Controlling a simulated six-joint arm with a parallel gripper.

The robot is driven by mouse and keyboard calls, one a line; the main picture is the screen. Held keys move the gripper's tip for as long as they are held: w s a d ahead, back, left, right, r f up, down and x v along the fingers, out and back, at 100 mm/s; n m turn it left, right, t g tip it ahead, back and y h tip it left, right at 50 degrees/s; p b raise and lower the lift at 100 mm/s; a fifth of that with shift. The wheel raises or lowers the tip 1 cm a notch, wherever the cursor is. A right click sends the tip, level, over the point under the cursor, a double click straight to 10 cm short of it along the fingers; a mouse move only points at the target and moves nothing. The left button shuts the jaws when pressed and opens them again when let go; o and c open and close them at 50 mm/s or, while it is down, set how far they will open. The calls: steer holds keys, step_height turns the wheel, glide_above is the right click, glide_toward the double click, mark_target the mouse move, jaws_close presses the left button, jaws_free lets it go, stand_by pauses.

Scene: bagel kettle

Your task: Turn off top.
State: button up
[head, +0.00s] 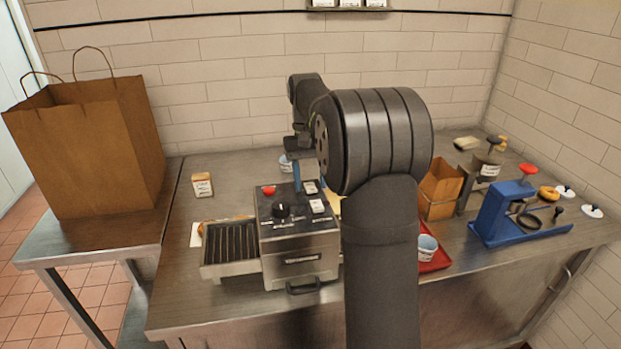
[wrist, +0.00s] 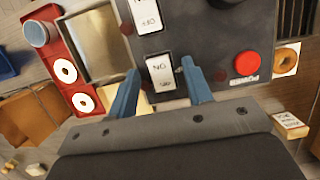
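The machine (head: 300,250) stands at the table's front, with a dark top panel. The panel carries a black knob (head: 281,210), a red button (head: 268,190) and two white ON/OFF rocker switches, one farther back (head: 310,187) and one nearer the front (head: 317,205). My gripper (wrist: 160,68) is open and empty above the panel. In the wrist view its blue fingers straddle the rear switch (wrist: 160,75), and the front switch (wrist: 146,14) lies beyond them. The red button (wrist: 247,63) is to their right. I cannot tell whether the fingers touch the panel or which way the switches are pressed.
A slatted tray (head: 230,245) adjoins the machine's left side. A red tray (head: 438,261) with a cup (head: 427,247) and a brown paper box (head: 440,188) are to its right. A blue stand (head: 505,215) is farther right. A large paper bag (head: 88,145) stands on the left table.

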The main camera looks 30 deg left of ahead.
mark_target(309, 184)
steer(key=v, duration=0.7)
steer(key=shift+r, duration=0.3)
steer(key=shift+f, duration=0.1)
stand_by(0.4)
steer(key=x, duration=0.7)
steer(key=shift+d+f, duration=0.1)
steer(key=shift+f, duration=0.15)
steer(key=shift+s+d+t+y, duration=0.15)
steer(key=shift+s+t+y, duration=0.1)
steer(key=shift+t+y, duration=0.65)
steer(key=shift+w, duration=0.1)
